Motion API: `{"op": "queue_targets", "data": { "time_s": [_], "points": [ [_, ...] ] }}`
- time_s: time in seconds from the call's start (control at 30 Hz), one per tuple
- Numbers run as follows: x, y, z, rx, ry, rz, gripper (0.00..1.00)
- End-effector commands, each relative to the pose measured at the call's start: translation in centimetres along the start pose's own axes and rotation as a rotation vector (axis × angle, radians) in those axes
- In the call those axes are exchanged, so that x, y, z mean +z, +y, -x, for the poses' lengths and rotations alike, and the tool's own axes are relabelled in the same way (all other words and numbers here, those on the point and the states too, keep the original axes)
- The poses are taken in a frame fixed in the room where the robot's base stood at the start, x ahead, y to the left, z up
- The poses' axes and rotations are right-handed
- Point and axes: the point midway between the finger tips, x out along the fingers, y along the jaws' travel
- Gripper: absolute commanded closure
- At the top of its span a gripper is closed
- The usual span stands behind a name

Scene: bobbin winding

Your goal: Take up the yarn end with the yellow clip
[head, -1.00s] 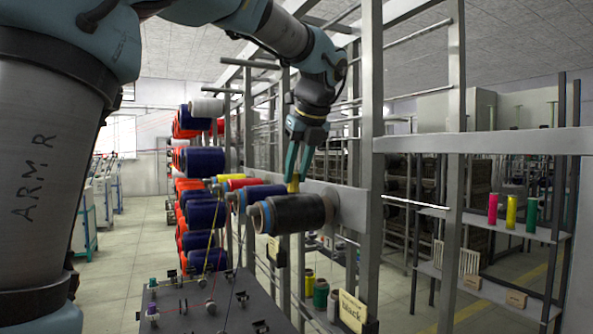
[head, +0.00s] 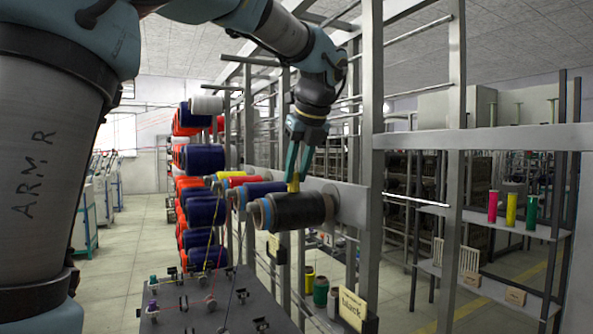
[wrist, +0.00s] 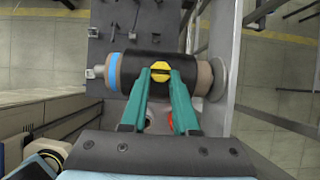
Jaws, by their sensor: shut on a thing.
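The yellow clip (wrist: 160,73) sits between the fingertips of my gripper (wrist: 160,84), which is shut on it. In the head view the yellow clip (head: 293,183) shows below the teal fingers of my gripper (head: 294,172). It is at the top of the black bobbin (head: 298,211), which lies sideways on the rack. In the wrist view the black bobbin (wrist: 137,66) has a blue band at its left end. I cannot make out the yarn end itself, nor whether the clip touches the bobbin.
A sign reading "black" (head: 352,309) stands below the bobbin. More bobbins, including a blue one (head: 262,188), sit to the left. A dark panel with small fittings (head: 215,300) is at the lower front. A rack post (head: 371,150) stands close right of my gripper.

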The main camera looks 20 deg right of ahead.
Motion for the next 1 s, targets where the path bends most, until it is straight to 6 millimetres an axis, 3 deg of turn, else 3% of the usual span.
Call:
{"op": "queue_targets", "data": {
  "time_s": [0.37,1.0],
  "points": [
    [0.0,0.0,-0.1,0.000,0.000,0.000,1.00],
    [1.9,-0.1,3.5,-0.001,-0.001,0.000,1.00]
  ]
}}
